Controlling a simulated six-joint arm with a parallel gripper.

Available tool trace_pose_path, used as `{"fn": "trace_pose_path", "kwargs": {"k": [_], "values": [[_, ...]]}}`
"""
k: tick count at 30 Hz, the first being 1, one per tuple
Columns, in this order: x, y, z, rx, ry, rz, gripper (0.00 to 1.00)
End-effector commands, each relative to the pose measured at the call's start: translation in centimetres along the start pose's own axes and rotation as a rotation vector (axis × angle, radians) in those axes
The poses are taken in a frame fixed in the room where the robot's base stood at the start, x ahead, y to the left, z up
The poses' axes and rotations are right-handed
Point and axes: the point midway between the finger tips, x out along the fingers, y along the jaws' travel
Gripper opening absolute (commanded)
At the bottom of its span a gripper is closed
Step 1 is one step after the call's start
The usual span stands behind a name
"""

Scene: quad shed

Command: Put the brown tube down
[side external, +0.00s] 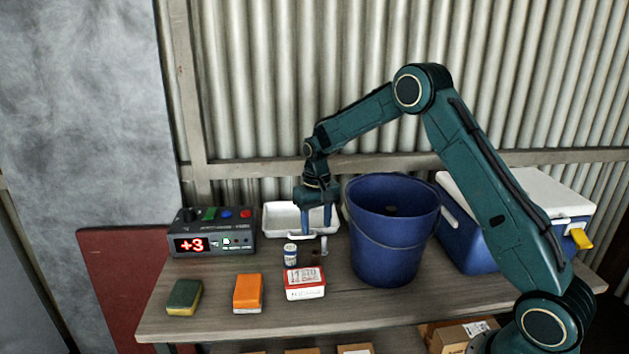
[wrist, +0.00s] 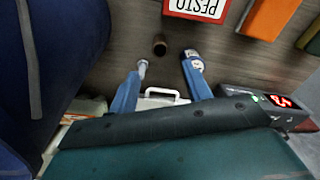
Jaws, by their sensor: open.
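The brown tube (wrist: 159,45) stands on the wooden table in the wrist view, its dark open end facing up. It lies just beyond the gap between my fingertips and looks free of both. My gripper (wrist: 166,61) is open and holds nothing. In the side view my gripper (side external: 314,243) points down, low over the table in front of the white tray. The tube is very small and partly hidden there, beside the fingers.
A small white-and-blue can (side external: 290,255) stands close to my fingers. A red-and-white box (side external: 305,283), an orange block (side external: 248,293) and a sponge (side external: 184,297) lie in front. A tall blue bucket (side external: 390,245) stands right, a display box (side external: 211,233) left, a white tray (side external: 279,217) behind.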

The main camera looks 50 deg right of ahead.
Motion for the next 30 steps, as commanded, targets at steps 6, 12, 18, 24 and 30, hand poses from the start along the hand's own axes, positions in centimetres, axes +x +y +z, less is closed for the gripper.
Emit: {"fn": "trace_pose_path", "kwargs": {"k": [6,12,18,24,30], "values": [[-0.1,0.0,0.1,-0.001,0.001,0.0,0.49],[-1.7,-0.3,0.7,-0.012,0.017,-0.003,0.49],[-5.2,-0.9,2.4,-0.038,0.052,-0.008,0.49],[-10.0,-1.5,5.5,-0.078,0.104,-0.016,0.49],[-14.2,-1.9,9.4,-0.119,0.158,-0.026,0.49]]}}
